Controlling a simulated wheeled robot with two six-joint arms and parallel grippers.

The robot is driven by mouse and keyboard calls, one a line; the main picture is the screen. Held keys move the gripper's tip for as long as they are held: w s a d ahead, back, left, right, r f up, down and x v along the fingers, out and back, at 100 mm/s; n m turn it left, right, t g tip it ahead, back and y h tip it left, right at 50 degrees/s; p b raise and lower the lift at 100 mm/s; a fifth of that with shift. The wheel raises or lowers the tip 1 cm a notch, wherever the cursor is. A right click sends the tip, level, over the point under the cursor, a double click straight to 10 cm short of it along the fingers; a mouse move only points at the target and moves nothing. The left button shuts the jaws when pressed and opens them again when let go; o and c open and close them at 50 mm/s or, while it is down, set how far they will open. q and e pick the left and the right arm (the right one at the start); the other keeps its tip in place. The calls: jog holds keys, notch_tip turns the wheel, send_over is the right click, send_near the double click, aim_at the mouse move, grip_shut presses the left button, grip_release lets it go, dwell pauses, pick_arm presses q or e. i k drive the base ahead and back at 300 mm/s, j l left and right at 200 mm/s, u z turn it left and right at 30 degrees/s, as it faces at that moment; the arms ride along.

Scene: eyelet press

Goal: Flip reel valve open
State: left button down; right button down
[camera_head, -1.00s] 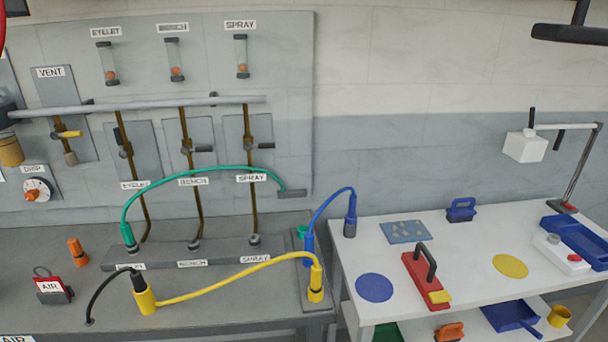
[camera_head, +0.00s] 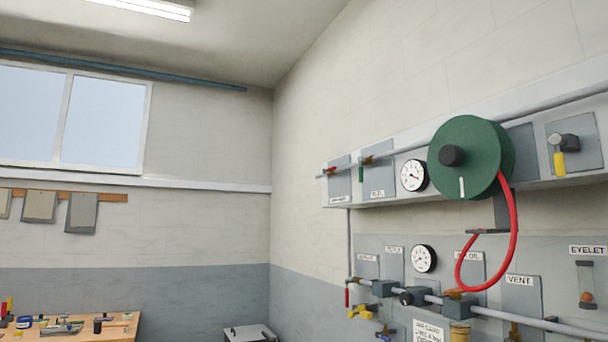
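A valve with a green handle (camera_head: 367,160) sits on a grey plate on the upper wall rail. The label under it (camera_head: 377,194) is small and seems to read REEL. A red hose (camera_head: 514,235) hangs in a loop from the reel. Neither of my grippers is in view.
A red-handled valve (camera_head: 328,172) is left of the green one. A yellow-handled valve (camera_head: 559,160) is right of the reel. Below are a gauge (camera_head: 424,258), pipework (camera_head: 500,315) and a VENT plate (camera_head: 520,296). A wooden workbench (camera_head: 120,326) stands far left.

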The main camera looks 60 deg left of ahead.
aim_at(360, 160)
jog(key=u, duration=1.7)
jog(key=i+j+u, duration=0.15)
jog(key=j, duration=0.3)
jog(key=i+j+u, duration=0.2)
jog(key=j, duration=0.25)
jog(key=i+j+u, duration=0.15)
jog(key=i+j, duration=0.2)
